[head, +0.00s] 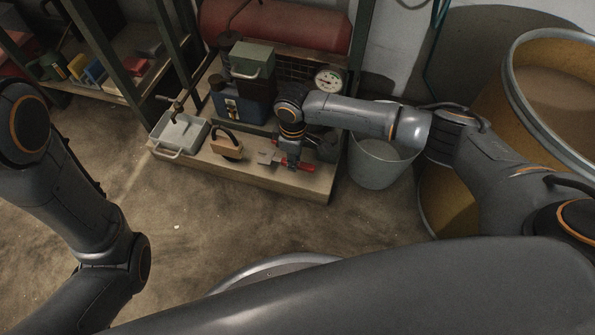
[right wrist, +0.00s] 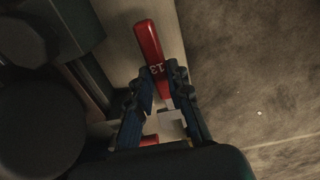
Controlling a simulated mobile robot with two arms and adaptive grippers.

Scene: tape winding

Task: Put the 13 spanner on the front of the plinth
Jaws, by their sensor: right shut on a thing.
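My right gripper (head: 291,160) is low over the front right part of the plinth (head: 240,174), pointing down. It is shut on the 13 spanner, whose red handle (head: 305,167) lies at the jaws. In the right wrist view, the red 13 spanner (right wrist: 149,45) lies between the blue fingers of the gripper (right wrist: 165,100), with its number facing the camera. Whether the spanner touches the plinth is unclear. My left gripper is outside the head view; only its arm shows.
On the plinth are a grey tray (head: 180,133), a wooden block with a dark handle (head: 227,148) and a blue box (head: 240,103). A pressure gauge (head: 328,81) is behind the gripper. A bucket (head: 379,160) and a large drum (head: 455,205) stand to the right.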

